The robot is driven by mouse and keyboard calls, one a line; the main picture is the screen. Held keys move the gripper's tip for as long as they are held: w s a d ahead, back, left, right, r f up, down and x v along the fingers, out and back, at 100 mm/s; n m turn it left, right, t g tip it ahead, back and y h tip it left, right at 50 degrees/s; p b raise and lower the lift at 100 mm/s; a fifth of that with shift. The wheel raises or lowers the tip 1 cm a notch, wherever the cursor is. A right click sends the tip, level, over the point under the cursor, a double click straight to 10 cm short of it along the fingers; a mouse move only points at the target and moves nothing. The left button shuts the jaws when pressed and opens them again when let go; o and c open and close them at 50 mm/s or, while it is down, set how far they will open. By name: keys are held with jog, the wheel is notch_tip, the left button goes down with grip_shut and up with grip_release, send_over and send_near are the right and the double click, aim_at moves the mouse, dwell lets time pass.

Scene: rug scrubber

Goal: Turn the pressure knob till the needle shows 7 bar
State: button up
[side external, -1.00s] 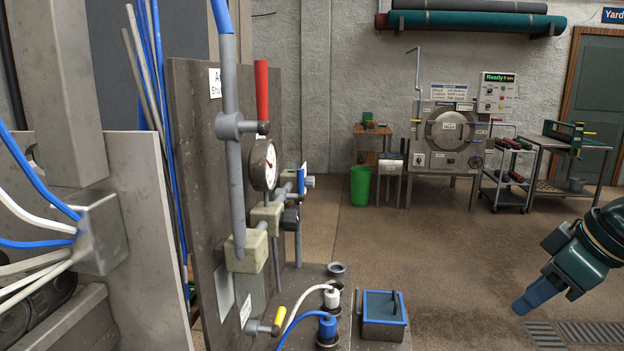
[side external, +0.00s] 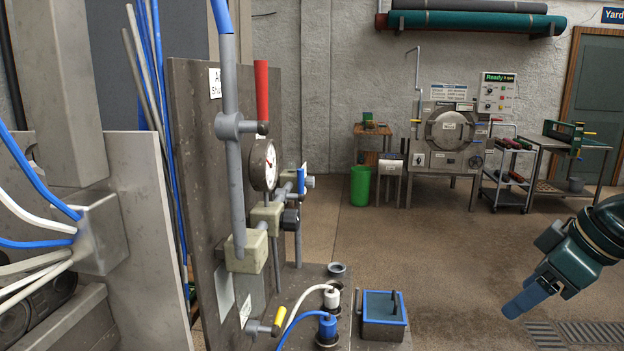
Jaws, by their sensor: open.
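The round pressure gauge (side external: 263,165) is mounted on the upright grey panel, seen nearly edge-on, so I cannot read its needle. A dark knob (side external: 291,218) sticks out from the pipework below and right of the gauge; it looks like the pressure knob, but I cannot be sure. My gripper (side external: 523,301), dark green with blue fingers, is at the far right, well apart from the knob and panel. It is open, with nothing seen between its fingers, which point down and left.
A red lever (side external: 262,92) stands above the gauge. A blue handle (side external: 303,179) and a yellow-tipped valve (side external: 280,318) jut from the panel. A blue-rimmed box (side external: 383,331) sits on the base. The floor between the panel and my gripper is open.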

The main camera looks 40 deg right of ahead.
jog(key=w+a+n+y, duration=0.3)
jog(key=w+a+n, duration=0.25)
jog(key=w, duration=0.55)
jog(key=n+t+y, duration=0.6)
jog(key=t+y, duration=0.1)
jog(key=y, duration=0.3)
send_near(299, 222)
jog(key=s+v, duration=0.1)
jog(key=v, duration=0.4)
jog(key=shift+w+a+r+m, duration=0.25)
jog(key=shift+w+a, duration=0.1)
jog(key=shift+w, duration=0.05)
jog(key=shift+a, duration=0.1)
jog(key=shift+x, duration=6.8)
jog(key=shift+w+f, duration=0.15)
jog(key=shift+f, duration=0.05)
jog(key=shift+c, duration=0.2)
jog(key=c, duration=0.9)
